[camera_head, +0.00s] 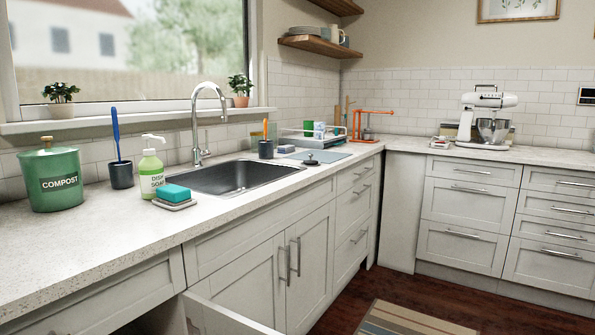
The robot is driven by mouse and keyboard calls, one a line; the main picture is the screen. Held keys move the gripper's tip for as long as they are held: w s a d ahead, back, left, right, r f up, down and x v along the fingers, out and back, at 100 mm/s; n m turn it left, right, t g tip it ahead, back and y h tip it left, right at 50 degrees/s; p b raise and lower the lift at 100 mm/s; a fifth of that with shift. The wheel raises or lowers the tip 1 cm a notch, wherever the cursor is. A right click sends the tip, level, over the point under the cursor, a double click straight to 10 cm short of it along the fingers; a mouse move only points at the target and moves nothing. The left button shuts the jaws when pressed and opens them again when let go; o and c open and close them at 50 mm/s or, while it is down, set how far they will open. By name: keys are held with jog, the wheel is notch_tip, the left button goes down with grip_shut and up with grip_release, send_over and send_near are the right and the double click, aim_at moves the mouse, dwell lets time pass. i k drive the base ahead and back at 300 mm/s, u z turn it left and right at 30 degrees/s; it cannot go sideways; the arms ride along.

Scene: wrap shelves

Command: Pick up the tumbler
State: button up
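I cannot tell for sure which thing is the tumbler. A dark cup (121,175) with a blue-handled brush (116,130) in it stands on the left counter, between the compost bin and the soap bottle. A second, smaller dark cup (265,150) with an orange-handled tool in it stands behind the sink's far right corner. A small yellowish thing (256,138), perhaps a glass, is partly hidden beside it. Cups (335,34) also sit on the wall shelf, too small to make out well. My gripper is not in view.
A green compost bin (50,179), a soap bottle (151,174) and a blue sponge (173,192) stand on the counter left of the sink (238,178). A faucet (196,125) rises behind it. A drawer (222,318) juts out at bottom. The counter's front left is clear.

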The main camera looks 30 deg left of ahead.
aim_at(307, 125)
jog(key=i, duration=0.4)
jog(key=u, duration=1.3)
jog(key=i, duration=0.5)
